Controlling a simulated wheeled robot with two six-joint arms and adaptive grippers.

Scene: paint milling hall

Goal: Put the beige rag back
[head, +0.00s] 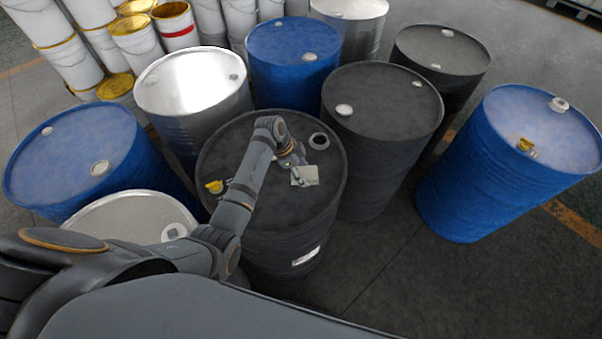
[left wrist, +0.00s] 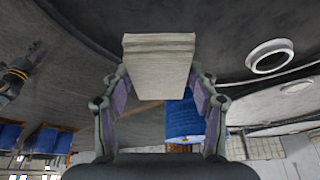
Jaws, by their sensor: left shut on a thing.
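The beige rag (head: 306,175) is a small folded pad over the right half of a black drum's top. My left gripper (head: 297,176) reaches in above this black drum (head: 250,137) and is shut on the rag. In the left wrist view the rag (left wrist: 158,62) sits between the two fingers of my left gripper (left wrist: 160,85), its layered edge showing. I cannot tell whether the rag touches the drum top.
An open bung hole with a pale ring (head: 319,141) lies just behind the rag; it also shows in the left wrist view (left wrist: 270,56). A yellow fitting (head: 214,187) is at the drum's left. Blue (head: 525,130), steel (head: 190,80) and black drums crowd around. Floor is clear front right.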

